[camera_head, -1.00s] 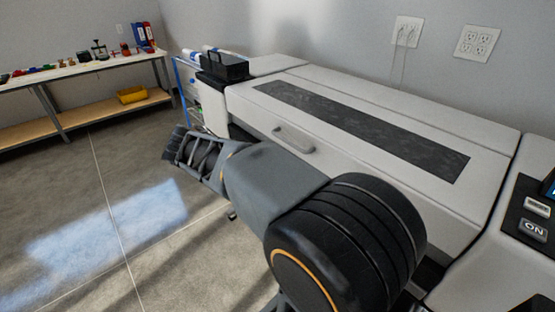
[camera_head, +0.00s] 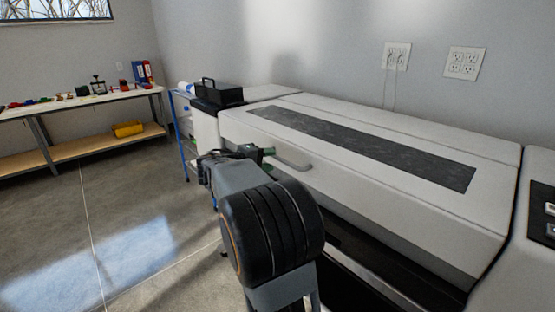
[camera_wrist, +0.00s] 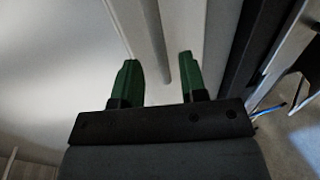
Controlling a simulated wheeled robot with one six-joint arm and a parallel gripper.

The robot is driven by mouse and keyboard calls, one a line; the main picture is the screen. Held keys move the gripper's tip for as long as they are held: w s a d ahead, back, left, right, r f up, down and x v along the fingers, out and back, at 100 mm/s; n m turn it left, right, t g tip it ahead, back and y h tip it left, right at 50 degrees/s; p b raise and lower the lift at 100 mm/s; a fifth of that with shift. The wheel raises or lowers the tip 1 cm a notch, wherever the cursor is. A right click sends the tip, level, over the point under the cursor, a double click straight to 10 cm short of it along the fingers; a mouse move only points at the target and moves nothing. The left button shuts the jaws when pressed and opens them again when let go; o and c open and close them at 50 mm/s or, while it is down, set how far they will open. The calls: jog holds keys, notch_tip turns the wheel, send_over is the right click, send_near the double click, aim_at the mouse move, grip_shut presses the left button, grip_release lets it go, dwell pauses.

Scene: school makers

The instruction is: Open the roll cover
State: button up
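The roll cover (camera_head: 400,190) is the long white lid of the large printer, with a dark window strip on top. It looks down. Its pale handle (camera_head: 292,160) is on the front left part; in the wrist view a pale bar that looks like the handle (camera_wrist: 161,55) points between my fingers. My gripper (camera_head: 267,151) is at the left end of the handle. In the wrist view my gripper (camera_wrist: 158,80) is open, with green fingertips apart on either side of the bar's line. I see no clear contact.
A black open-topped caddy (camera_head: 216,94) stands on the printer's left end. The control panel (camera_head: 547,215) is at the right edge. A workbench (camera_head: 80,100) with small items stands at the back left. The floor (camera_head: 130,220) left of the printer is clear.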

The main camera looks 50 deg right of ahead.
aim_at(276, 158)
jog(key=shift+x, duration=2.1)
grip_shut()
